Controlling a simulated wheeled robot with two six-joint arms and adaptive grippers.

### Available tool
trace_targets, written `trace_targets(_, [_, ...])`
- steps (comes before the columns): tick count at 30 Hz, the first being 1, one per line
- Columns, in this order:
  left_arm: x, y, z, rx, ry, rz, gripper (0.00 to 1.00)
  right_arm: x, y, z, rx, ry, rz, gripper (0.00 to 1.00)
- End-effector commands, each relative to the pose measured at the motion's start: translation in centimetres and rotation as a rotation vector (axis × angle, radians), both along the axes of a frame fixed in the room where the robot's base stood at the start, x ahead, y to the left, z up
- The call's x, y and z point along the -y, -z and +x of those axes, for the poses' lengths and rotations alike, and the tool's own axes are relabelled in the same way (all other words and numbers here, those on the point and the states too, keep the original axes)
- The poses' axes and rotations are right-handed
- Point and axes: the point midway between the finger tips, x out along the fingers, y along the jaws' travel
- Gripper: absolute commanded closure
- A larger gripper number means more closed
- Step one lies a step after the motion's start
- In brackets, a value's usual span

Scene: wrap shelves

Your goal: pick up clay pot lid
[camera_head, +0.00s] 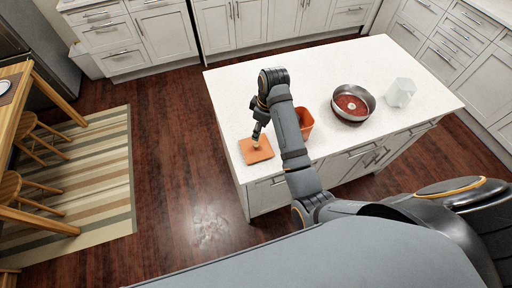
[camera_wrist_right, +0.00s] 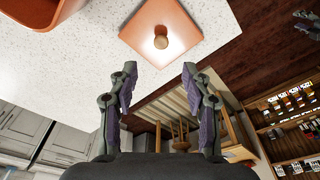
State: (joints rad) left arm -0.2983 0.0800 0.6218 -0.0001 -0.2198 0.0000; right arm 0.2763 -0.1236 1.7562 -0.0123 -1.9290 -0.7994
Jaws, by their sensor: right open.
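The clay pot lid (camera_head: 262,155) is a flat orange square with a round knob. It lies on the near left corner of the white island top. In the right wrist view the lid (camera_wrist_right: 143,38) is at the top centre, its knob facing me. My right gripper (camera_head: 258,140) is just above the lid in the head view. In the wrist view the right gripper (camera_wrist_right: 160,72) is open and empty, its fingers apart and short of the knob. The orange clay pot (camera_head: 305,122) stands to the right, partly hidden behind my right arm. My left gripper is not in view.
On the island top (camera_head: 345,62), a metal pan (camera_head: 366,103) with red contents and a white faceted cup (camera_head: 400,92) stand right of the pot. The island's edge is close beside the lid. The top behind the arm is clear.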

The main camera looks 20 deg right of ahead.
Motion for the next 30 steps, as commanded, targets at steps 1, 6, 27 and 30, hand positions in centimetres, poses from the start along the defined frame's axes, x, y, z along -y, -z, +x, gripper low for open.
trace_targets(1, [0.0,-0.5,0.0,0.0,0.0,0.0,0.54,-0.1,0.8,-0.1,-0.006,0.0,-0.001,0.51])
trace_targets(6, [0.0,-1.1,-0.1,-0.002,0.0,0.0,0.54,-0.4,3.5,0.2,-0.004,0.002,0.0,0.51])
trace_targets(27, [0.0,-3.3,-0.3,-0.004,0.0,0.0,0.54,-1.0,9.6,0.7,0.0,0.003,0.0,0.51])
trace_targets(30, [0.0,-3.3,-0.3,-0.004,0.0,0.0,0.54,-1.0,9.6,0.7,0.0,0.003,0.0,0.53])
